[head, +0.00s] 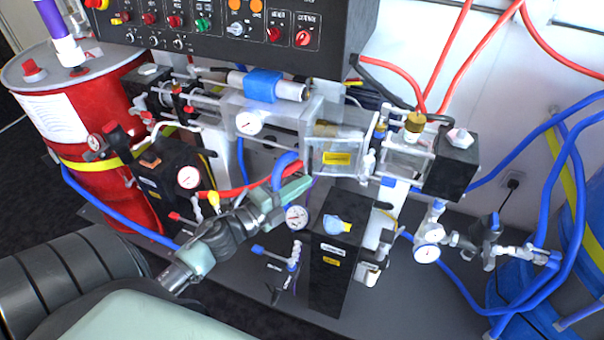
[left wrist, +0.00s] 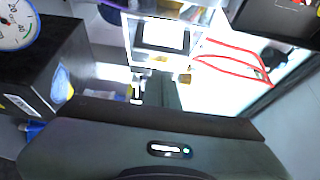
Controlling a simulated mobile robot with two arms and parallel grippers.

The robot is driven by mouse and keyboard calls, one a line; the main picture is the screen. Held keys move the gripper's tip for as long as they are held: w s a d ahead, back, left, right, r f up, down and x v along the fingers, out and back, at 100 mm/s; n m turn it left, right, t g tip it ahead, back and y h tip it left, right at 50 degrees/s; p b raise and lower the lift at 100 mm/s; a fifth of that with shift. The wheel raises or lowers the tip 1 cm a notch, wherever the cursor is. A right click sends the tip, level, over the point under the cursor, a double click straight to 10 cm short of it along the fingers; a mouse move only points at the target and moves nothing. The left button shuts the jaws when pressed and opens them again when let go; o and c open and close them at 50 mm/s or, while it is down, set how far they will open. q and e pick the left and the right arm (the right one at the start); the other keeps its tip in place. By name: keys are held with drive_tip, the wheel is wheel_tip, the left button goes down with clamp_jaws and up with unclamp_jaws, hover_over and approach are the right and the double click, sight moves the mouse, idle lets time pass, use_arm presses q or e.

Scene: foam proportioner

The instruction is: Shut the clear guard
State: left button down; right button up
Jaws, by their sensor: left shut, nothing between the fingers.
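The clear guard (head: 337,157) is a transparent framed panel with a yellow label, at the middle of the machine in the head view. It stands left of a clear-sided housing (head: 405,157); whether it touches that housing I cannot tell. In the left wrist view a framed clear panel with a label, seemingly the guard (left wrist: 160,55), is beyond the fingers. My left gripper (head: 303,184) is shut and empty, just left of and below the guard's lower left corner in the head view. Contact between them cannot be made out. My right gripper is not in view.
A black box with a blue knob (head: 336,250) stands below the guard, with a pressure gauge (head: 296,217) beside it. A black control panel (head: 230,25) is above. A red drum (head: 62,120) is at left, and blue hoses (head: 460,290) run at right.

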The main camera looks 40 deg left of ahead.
use_arm(q)
drive_tip(key=shift+w+a, duration=0.35)
drive_tip(key=shift+w, duration=0.2)
drive_tip(key=shift+w+a, duration=0.3)
drive_tip(key=shift+w, duration=0.2)
drive_tip(key=w+a+m+h+b, duration=0.1)
drive_tip(key=a+h, duration=0.1)
drive_tip(key=w+a+m+g+h+b, duration=0.1)
drive_tip(key=w+a+b, duration=0.1)
drive_tip(key=shift+w+a+m+h, duration=0.1)
drive_tip(key=shift+w+m+h, duration=0.2)
drive_tip(key=shift+h, duration=0.1)
